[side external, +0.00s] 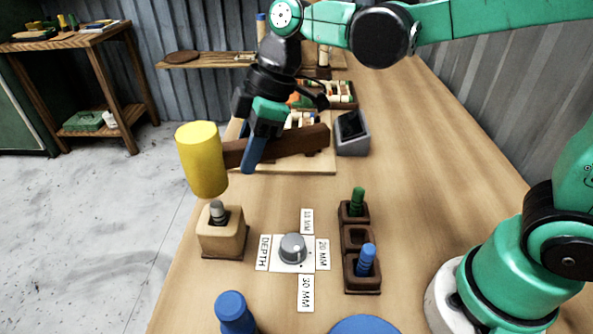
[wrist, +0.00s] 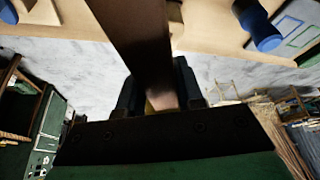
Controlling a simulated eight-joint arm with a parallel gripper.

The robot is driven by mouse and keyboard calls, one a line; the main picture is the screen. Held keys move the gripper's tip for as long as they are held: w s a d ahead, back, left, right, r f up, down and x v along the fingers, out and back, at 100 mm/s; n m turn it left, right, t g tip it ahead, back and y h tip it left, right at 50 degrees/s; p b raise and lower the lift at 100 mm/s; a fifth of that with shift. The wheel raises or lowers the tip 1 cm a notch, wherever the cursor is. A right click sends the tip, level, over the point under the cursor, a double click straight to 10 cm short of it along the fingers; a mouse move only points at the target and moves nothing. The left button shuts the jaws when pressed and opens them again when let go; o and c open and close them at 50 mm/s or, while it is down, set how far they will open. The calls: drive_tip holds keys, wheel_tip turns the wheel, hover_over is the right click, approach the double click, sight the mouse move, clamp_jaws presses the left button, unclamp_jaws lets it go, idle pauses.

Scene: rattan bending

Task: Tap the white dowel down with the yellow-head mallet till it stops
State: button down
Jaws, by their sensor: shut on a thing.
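My gripper (side external: 254,150) is shut on the brown handle (side external: 295,146) of the mallet. The mallet's yellow head (side external: 201,160) hangs out to the left of my gripper. A pale grey-white dowel (side external: 218,212) stands upright in a wooden block (side external: 222,238), with its upper part showing. The head is just above the dowel's top in the side view; I cannot tell if they touch. In the wrist view the handle (wrist: 140,45) runs between my fingers (wrist: 158,88), and the dowel cannot be made out.
A grey dial (side external: 292,248) with depth labels sits right of the block. A dark wooden rack (side external: 358,238) holds a green peg (side external: 357,200) and a blue peg (side external: 366,259). A blue cylinder (side external: 234,312) stands at the front. A grey box (side external: 352,133) stands behind the handle.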

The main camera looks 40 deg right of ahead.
drive_tip(key=shift+f, duration=0.25)
drive_tip(key=shift+f, duration=1.7)
drive_tip(key=shift+r, duration=1.75)
drive_tip(key=shift+f, duration=0.3)
